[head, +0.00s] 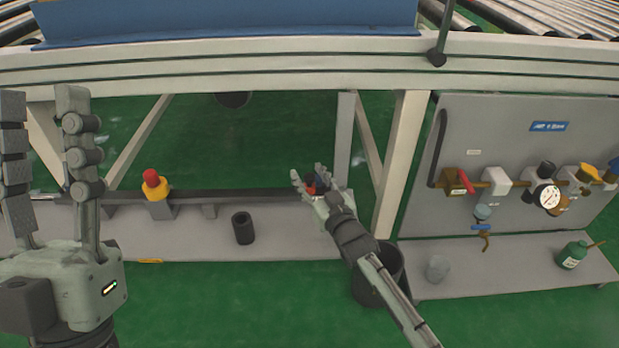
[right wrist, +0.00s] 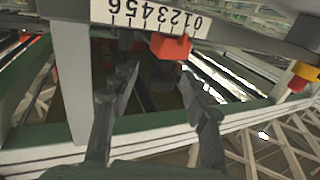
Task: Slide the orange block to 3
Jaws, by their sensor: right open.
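The orange block (right wrist: 170,46) sits under a white number scale (right wrist: 150,16) in the right wrist view, around the marks 1 and 2. The scale appears upside down, with 0 at the right and 6 at the left. My right gripper (right wrist: 160,92) is open, with its fingers either side of and short of the block; I cannot see contact. In the head view, the right gripper (head: 309,176) is at the right end of the rail, and a bit of the orange block (head: 309,188) shows between its fingers. My left gripper (head: 43,105) is open and empty at the left.
A dark rail (head: 260,194) runs along the grey bench (head: 190,244). A dark bin (head: 366,284) is under my right arm. A valve panel (head: 520,128) stands at the right, and a white post (head: 400,160) is beside the arm.

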